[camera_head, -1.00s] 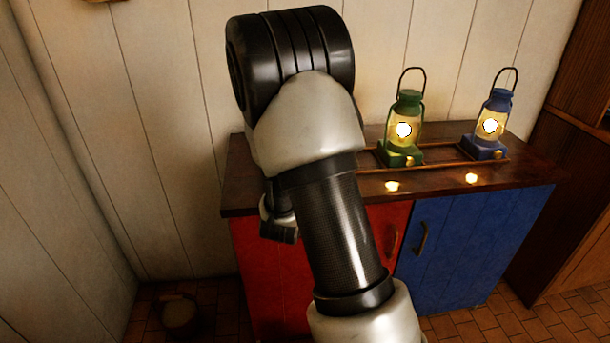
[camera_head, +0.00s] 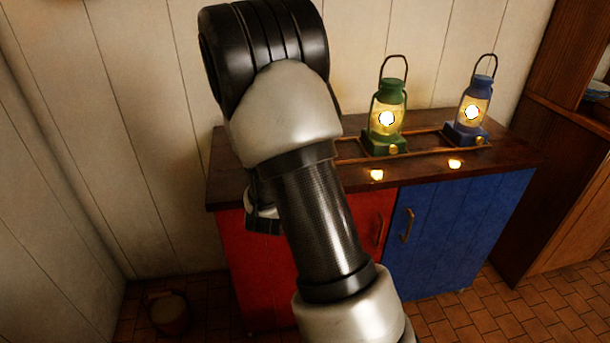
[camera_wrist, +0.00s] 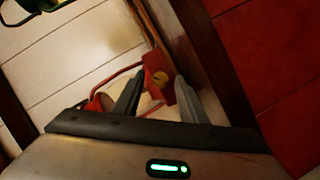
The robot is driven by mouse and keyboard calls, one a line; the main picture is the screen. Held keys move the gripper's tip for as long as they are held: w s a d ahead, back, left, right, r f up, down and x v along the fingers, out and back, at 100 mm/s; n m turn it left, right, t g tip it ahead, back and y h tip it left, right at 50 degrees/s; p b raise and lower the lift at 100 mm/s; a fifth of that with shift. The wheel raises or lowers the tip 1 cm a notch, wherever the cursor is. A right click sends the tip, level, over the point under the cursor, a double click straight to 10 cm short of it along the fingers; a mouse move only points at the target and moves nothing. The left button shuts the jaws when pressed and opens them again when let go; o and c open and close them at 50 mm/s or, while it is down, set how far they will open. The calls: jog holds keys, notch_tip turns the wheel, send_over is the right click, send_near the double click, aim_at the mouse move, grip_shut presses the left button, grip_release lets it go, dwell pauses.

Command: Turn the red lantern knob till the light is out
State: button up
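The red lantern (camera_wrist: 186,103) shows in the wrist view, tilted in the picture, beyond and between my fingers. My gripper (camera_wrist: 161,82) is open, with one dark and one grey finger apart. In the head view my arm hides the red lantern and most of the gripper. Whether the red lantern is lit cannot be told.
A lit green lantern (camera_head: 385,140) and a lit blue lantern (camera_head: 466,133) stand to the right on the wooden counter (camera_head: 510,160). Below are a red door (camera_head: 365,235) and a blue door (camera_head: 460,230). A bucket (camera_head: 168,312) is on the floor at left. A wooden cupboard (camera_head: 560,190) stands at right.

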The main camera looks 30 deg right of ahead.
jog(key=shift+d+r+m+y, duration=0.15)
jog(key=shift+m+y, duration=0.35)
jog(key=shift+m, duration=0.4)
jog(key=shift+s+d+r+m+y+p, duration=0.1)
jog(key=shift+m+y+p, duration=0.3)
jog(key=shift+m, duration=0.2)
jog(key=shift+d+r+m+y+p, duration=0.1)
jog(key=shift+m+y+p, duration=0.25)
jog(key=shift+m, duration=0.25)
jog(key=shift+m+y+p, duration=0.75)
jog(key=shift+m+p, duration=0.15)
jog(key=shift+p, duration=0.3)
jog(key=m+y+p, duration=0.1)
jog(key=p, duration=0.1)
jog(key=m+p, duration=0.1)
jog(key=shift+d+m+t+y+p, duration=0.2)
jog(key=shift+m+t+y+p, duration=0.1)
jog(key=shift+m+y+p, duration=0.1)
jog(key=p+v, duration=0.5)
jog(key=v, duration=0.4)
jog(key=shift+r, duration=0.4)
